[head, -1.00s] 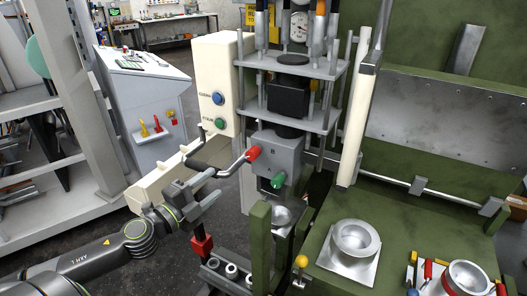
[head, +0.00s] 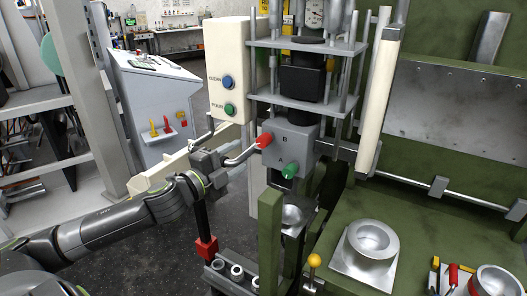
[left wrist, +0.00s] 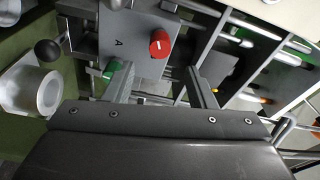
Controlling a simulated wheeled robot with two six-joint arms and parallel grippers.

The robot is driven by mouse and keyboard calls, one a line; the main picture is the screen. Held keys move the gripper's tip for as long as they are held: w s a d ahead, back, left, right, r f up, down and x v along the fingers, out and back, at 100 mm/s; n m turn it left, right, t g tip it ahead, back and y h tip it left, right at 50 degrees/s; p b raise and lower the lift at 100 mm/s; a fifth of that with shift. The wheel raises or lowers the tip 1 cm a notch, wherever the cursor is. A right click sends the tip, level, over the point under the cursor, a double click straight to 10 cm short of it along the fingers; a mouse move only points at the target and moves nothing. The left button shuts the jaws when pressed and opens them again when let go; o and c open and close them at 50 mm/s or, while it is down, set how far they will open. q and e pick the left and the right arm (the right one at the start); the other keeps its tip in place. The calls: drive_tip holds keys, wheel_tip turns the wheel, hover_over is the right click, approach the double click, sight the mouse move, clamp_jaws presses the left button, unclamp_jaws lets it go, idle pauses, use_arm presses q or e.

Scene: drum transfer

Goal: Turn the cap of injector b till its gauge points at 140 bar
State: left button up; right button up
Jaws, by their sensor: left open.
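A round white gauge (head: 313,14) shows at the top of the press in the head view, partly cut off. Its reading is too small to tell, as is which injector it belongs to. I cannot make out injector b's cap. Below the plates, a grey block (head: 297,142) carries a red knob (head: 264,141) and a green knob (head: 290,169). The left wrist view shows the red knob (left wrist: 160,44) and a letter A beside it. My left gripper (head: 232,138) is open and empty, left of the block, its fingers apart. My right gripper is not in view.
A cream box (head: 227,70) with blue and green buttons stands behind and left of the press. A grey console (head: 150,85) is at the back left.

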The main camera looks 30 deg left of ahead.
sight(260, 144)
use_arm(q)
drive_tip(key=w+b, duration=0.4)
drive_tip(key=w, duration=0.1)
drive_tip(key=shift+d, duration=0.3)
drive_tip(key=w, duration=0.1)
drive_tip(key=w+b, duration=0.1)
drive_tip(key=w, duration=0.1)
drive_tip(key=w+b, duration=0.1)
drive_tip(key=shift+w+d+r, duration=0.1)
drive_tip(key=shift+w+d, duration=0.15)
drive_tip(key=shift+w, duration=0.05)
drive_tip(key=shift+w+d+r, duration=0.1)
drive_tip(key=shift+w, duration=0.55)
drive_tip(key=c, duration=1)
